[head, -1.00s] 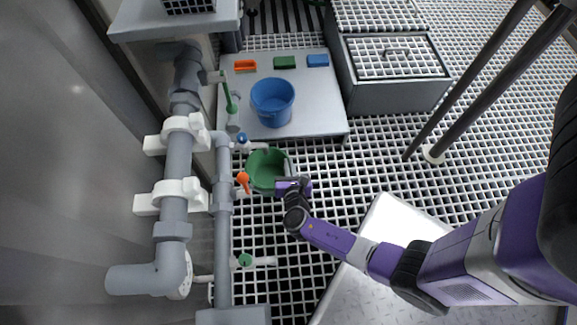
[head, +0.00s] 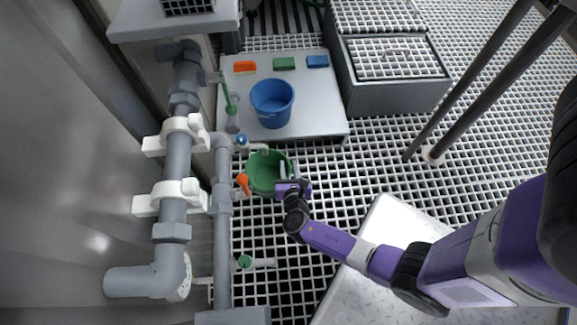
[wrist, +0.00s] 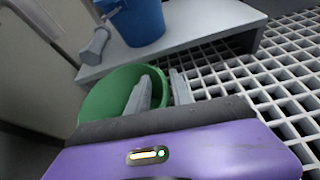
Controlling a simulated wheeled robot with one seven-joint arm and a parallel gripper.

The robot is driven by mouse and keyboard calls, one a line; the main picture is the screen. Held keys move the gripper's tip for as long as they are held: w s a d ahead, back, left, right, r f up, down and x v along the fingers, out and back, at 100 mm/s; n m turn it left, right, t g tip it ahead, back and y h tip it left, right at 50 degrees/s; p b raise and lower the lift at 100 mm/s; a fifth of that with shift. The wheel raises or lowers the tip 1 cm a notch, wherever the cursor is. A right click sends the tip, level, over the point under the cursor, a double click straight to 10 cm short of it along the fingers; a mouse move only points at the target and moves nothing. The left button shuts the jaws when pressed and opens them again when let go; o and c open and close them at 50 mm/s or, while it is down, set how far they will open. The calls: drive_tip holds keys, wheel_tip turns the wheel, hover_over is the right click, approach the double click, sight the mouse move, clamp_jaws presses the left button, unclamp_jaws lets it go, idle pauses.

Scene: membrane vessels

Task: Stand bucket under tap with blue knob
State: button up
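The green bucket (head: 262,184) stands upright, apparently on the floor grating, between the blue-knob and orange-knob taps. The tap with the blue knob (head: 241,139) is on the grey pipe; its spout (head: 259,147) ends at the bucket's far rim in the head view. Whether the spout is over the opening is hard to tell. My gripper (head: 289,169) is at the bucket's right rim. In the wrist view, one finger is inside the green bucket (wrist: 98,103) and one outside, with a gap around the rim. The gripper looks open.
A tap with an orange knob (head: 242,182) is close to the bucket's left side. A tap with a green knob (head: 245,262) is nearer. A blue bucket (head: 272,103) and several coloured blocks are on a grey platform (head: 325,128) behind. Grating to the right is clear.

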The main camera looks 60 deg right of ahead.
drive_tip(key=s+a+r+m+g+y+p, duration=0.1)
drive_tip(key=s+a+r+m+y+p, duration=0.3)
drive_tip(key=s+a, duration=0.5)
drive_tip(key=s+a+r+m+y+p, duration=0.1)
drive_tip(key=s+a+r+m+y, duration=0.2)
drive_tip(key=s+a+m, duration=0.6)
wheel_tip(320, 180, up, 34)
drive_tip(key=s+m+t+y, duration=0.2)
drive_tip(key=m+t, duration=0.5)
drive_tip(key=m, duration=0.4)
drive_tip(key=shift+a+r+m+y, duration=0.25)
drive_tip(key=shift+m+y, duration=0.15)
drive_tip(key=shift+y, duration=0.3)
drive_tip(key=shift+s, duration=0.1)
